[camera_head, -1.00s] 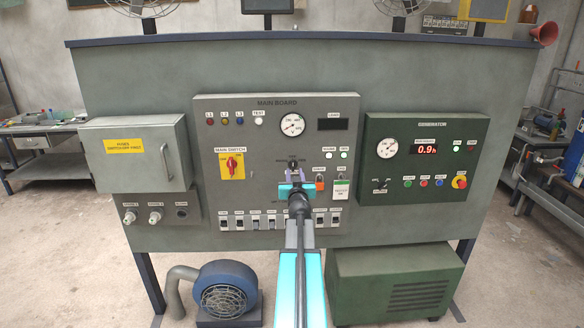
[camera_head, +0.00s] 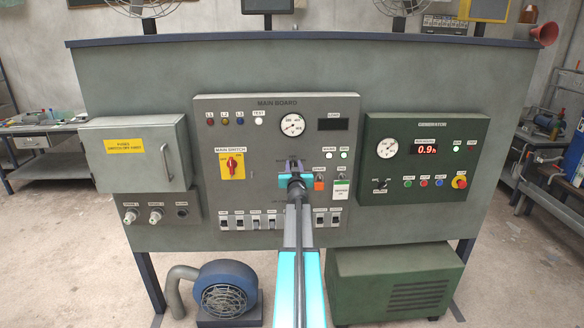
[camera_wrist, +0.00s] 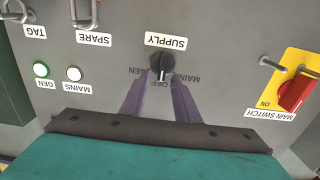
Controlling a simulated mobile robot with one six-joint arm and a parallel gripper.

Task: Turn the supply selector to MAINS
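The supply selector (camera_wrist: 162,62) is a round black knob under a SUPPLY label, which appears upside down in the wrist view. My gripper (camera_wrist: 159,84) is open, with purple fingers apart and tips just short of the knob in the picture; I see no contact. In the head view my gripper (camera_head: 292,163) is in front of the main board (camera_head: 345,110) and hides the selector.
The red main switch (camera_wrist: 294,93) on its yellow plate is close beside the selector. White GEN (camera_wrist: 41,69) and MAINS (camera_wrist: 74,73) lamps are on the other side. A row of breakers (camera_head: 240,222) is below; the green generator panel (camera_head: 440,185) stands to the right.

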